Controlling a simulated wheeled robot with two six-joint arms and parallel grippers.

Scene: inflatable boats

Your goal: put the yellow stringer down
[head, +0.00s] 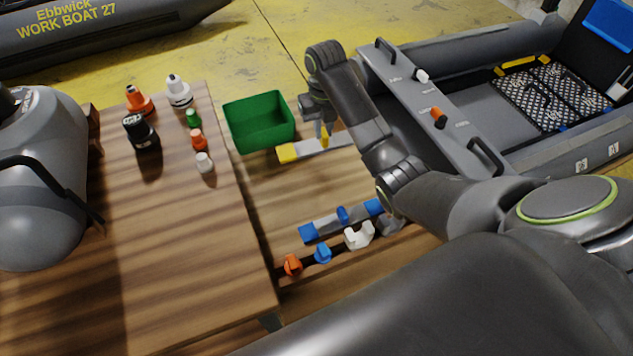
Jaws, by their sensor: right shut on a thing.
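The yellow stringer (287,153) is a grey bar with a yellow end and a yellow grip in its middle. It is over the far part of the lower wooden surface, just right of the green bin. My right gripper (323,132) points down and is shut on the yellow grip. My right arm hides the stringer's right end. I cannot tell whether the bar touches the wood. My left gripper is not in view.
A green bin (259,121) stands close left of the stringer. A blue-ended stringer (324,226) lies nearer, with orange, blue and white clips before it. Several bottles, including a black one (142,134), stand on the left table (190,250). A grey boat (450,85) is at the right.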

